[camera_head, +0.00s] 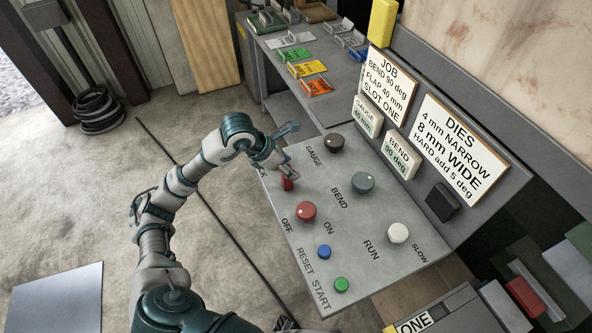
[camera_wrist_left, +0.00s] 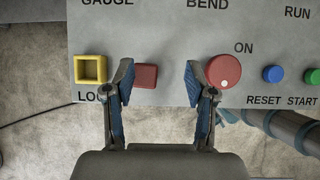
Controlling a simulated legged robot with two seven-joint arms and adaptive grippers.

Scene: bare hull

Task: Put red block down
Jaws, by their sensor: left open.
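The red block (camera_head: 287,184) sits near the panel's left edge in the head view, just below my left gripper (camera_head: 289,160). In the left wrist view the red block (camera_wrist_left: 146,76) shows between the two open blue-padded fingers of my left gripper (camera_wrist_left: 158,82), with a gap on each side. The fingers do not grip it. A yellow square frame (camera_wrist_left: 90,69) by the partly covered LOCK label is just left of the left finger. A dark, finger-like part at the bottom edge of the head view may be my right gripper (camera_head: 285,322); its state is unclear.
The grey sloping panel (camera_head: 330,225) carries a red knob (camera_head: 306,211), a blue-grey knob (camera_head: 363,182), a black knob (camera_head: 334,143), a white knob (camera_head: 398,233), a blue button (camera_head: 324,252) and a green button (camera_head: 341,284). The floor to the left is mostly clear.

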